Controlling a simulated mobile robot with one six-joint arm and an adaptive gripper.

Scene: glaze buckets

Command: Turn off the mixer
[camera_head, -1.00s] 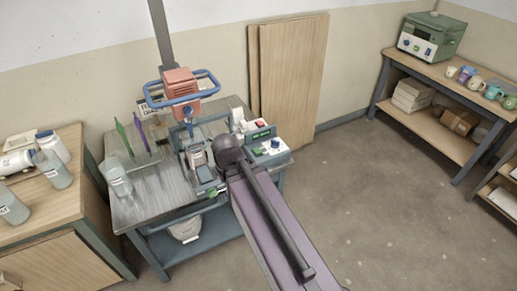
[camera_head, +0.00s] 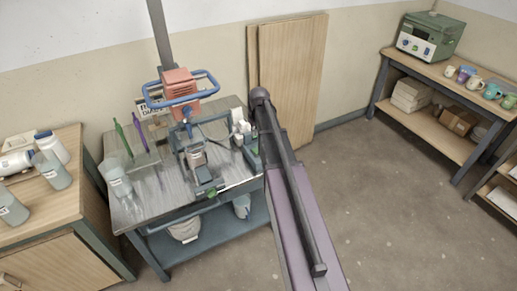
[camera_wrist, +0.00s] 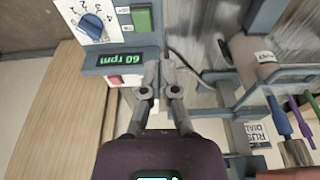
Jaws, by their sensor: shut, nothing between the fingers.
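The mixer's red head with blue handles (camera_head: 180,88) stands over the table at its post in the head view. The control box (camera_wrist: 120,62) fills the upper left of the wrist view, with a lit "60 rpm" display (camera_wrist: 120,59), a blue knob (camera_wrist: 92,26), a green button (camera_wrist: 142,19) and a red switch (camera_wrist: 116,80) on its near side. My gripper (camera_wrist: 160,68) is shut and empty, its tips in front of the box beside the display and right of the red switch. I cannot tell whether they touch. In the head view my arm hides the gripper and most of the box.
The steel table (camera_head: 135,205) holds the mixer frame and a rack with green and purple tools (camera_head: 147,158). Wooden boards (camera_head: 293,75) lean against the wall behind my arm. A cable (camera_wrist: 190,65) runs from the box in the wrist view. Floor to the right is clear.

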